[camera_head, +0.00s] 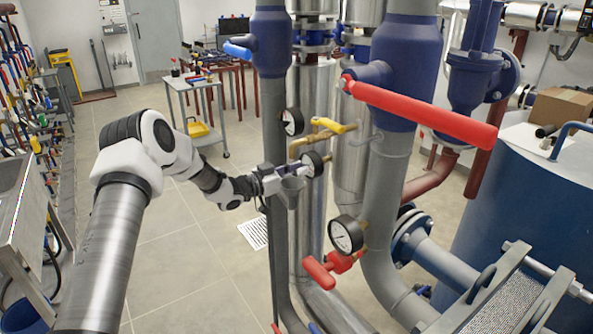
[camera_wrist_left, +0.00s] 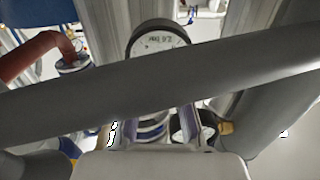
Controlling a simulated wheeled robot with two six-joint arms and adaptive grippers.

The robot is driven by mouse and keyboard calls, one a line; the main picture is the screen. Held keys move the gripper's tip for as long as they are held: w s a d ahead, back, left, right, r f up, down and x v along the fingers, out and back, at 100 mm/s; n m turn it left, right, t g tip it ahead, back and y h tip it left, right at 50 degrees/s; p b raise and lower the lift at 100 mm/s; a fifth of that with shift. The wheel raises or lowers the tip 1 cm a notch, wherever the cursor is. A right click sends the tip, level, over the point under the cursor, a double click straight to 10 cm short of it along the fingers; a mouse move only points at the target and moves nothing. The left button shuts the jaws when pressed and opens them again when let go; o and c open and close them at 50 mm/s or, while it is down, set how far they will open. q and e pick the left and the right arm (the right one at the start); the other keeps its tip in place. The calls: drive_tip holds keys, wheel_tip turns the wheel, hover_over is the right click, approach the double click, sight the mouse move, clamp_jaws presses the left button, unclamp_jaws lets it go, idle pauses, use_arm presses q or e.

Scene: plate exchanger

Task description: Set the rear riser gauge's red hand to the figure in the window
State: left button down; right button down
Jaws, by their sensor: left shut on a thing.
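Three round gauges with white faces and black rims show in the head view: an upper one (camera_head: 292,122), a middle one (camera_head: 313,164) and a larger front one (camera_head: 346,235). I cannot tell for sure which is the rear riser gauge. My left gripper (camera_head: 297,175) is at the middle gauge, shut on a small part that its fingers hide. In the left wrist view its fingers (camera_wrist_left: 155,130) show below a grey pipe that crosses the picture. Above the pipe, a gauge face (camera_wrist_left: 158,41) carries small upside-down writing. No red hand can be made out. My right gripper is out of view.
A grey riser pipe (camera_head: 276,220) stands close to my left gripper. A yellow-handled valve (camera_head: 333,126) is just above, and a red-handled valve (camera_head: 320,272) is below. A long red lever (camera_head: 425,112) juts out at the right. The floor at the left is open.

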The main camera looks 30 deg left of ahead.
use_arm(q)
drive_tip(key=n+p, duration=0.1)
drive_tip(key=n, duration=0.9)
idle(0.4)
idle(0.4)
drive_tip(key=c, duration=1.2)
unclamp_jaws()
drive_tip(key=shift+o, duration=0.6)
drive_tip(key=shift+w+d+f, duration=0.1)
drive_tip(key=shift+w, duration=0.1)
drive_tip(key=shift+s, duration=0.1)
